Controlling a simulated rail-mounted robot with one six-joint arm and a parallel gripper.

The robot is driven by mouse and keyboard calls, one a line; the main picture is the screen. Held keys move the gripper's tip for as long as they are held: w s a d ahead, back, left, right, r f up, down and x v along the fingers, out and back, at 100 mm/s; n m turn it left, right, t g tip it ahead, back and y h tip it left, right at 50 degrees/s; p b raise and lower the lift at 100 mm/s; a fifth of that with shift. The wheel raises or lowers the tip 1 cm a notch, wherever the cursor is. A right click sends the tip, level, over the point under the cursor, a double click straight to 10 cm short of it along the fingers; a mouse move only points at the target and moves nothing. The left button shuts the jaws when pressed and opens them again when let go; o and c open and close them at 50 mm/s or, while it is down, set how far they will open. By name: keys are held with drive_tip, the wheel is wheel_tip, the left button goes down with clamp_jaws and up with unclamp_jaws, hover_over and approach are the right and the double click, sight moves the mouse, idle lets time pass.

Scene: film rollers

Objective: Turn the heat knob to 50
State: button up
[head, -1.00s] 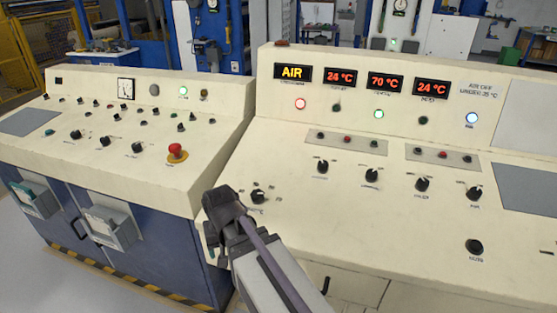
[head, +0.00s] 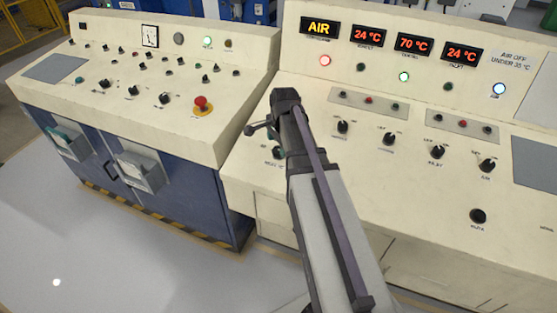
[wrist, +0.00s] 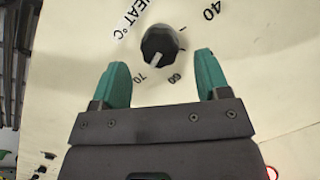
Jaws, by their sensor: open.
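The heat knob (wrist: 160,45) is a black round knob with a white pointer mark, seen from above in the wrist view. Its mark points to the lower left, towards the printed 70. The numbers 40 and 60 also show, and "HEAT °C" is printed at its upper left. My gripper (wrist: 163,66) is open, with one green finger on each side just below the knob in the picture, not closed on it. In the head view, my gripper (head: 262,136) is over the left end of the right console, and the knob (head: 278,153) shows just below it, partly hidden.
The right console (head: 330,200) carries several other black knobs, such as one (head: 342,127) to the right. Its displays read AIR, 24, 70 (head: 413,46) and 24 °C. A red mushroom button (head: 201,103) stands on the left console.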

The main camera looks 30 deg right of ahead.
sight(278, 149)
drive_tip(key=f, duration=0.1)
drive_tip(key=f+b, duration=0.2)
drive_tip(key=shift+w+f, duration=0.25)
drive_tip(key=shift+f, duration=0.15)
drive_tip(key=shift+r, duration=0.1)
drive_tip(key=c, duration=0.9)
